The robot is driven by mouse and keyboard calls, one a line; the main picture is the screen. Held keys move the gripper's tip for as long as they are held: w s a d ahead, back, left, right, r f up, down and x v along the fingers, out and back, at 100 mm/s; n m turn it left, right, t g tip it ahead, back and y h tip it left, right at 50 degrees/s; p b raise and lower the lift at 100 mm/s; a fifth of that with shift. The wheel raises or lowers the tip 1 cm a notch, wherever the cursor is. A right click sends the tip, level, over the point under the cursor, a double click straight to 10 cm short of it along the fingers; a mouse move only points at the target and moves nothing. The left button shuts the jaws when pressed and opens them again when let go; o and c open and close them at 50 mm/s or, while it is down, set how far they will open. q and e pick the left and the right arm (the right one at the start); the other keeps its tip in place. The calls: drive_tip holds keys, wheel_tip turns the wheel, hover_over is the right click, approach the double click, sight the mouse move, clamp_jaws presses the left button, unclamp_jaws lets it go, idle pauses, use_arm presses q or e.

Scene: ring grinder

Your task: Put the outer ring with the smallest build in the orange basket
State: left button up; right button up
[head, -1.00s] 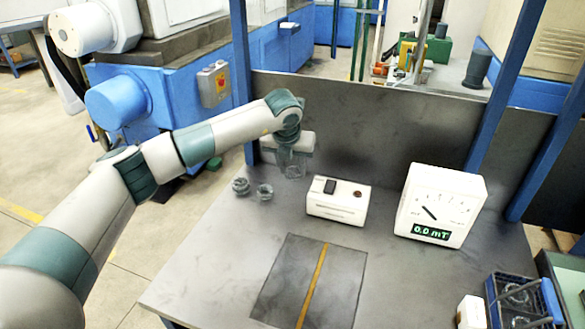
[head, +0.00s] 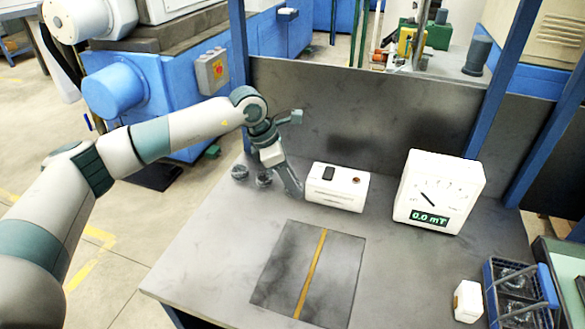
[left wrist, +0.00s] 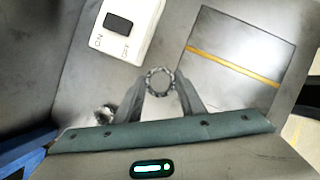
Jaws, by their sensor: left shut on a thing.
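My left gripper (head: 297,191) is tilted over the table, left of the white box with a switch. In the left wrist view, its fingertips (left wrist: 160,84) are shut on a grey metal ring (left wrist: 159,71). The head view does not show this ring clearly. Two other small dark rings stand at the table's back left, a left one (head: 240,172) and a right one (head: 264,180). Part of another ring (left wrist: 107,113) shows beside the left finger in the left wrist view. I see no orange basket. My right gripper is out of view.
The white switch box (head: 337,188) stands close right of the gripper. A white meter (head: 438,190) reads 0.0 mT. A dark plate with a yellow stripe (head: 285,270) lies in front. A blue crate (head: 492,295) holding rings and a small white block (head: 468,302) are at right.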

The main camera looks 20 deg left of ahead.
use_arm(q)
drive_tip(key=s+a+m+g+y, duration=0.1)
drive_tip(key=s+m+g+y, duration=0.3)
drive_tip(key=s+m, duration=1.7)
drive_tip(key=m+g, duration=0.2)
drive_tip(key=shift+s+r+g, duration=0.2)
drive_tip(key=shift+s+g, duration=0.1)
drive_tip(key=shift+s, duration=0.05)
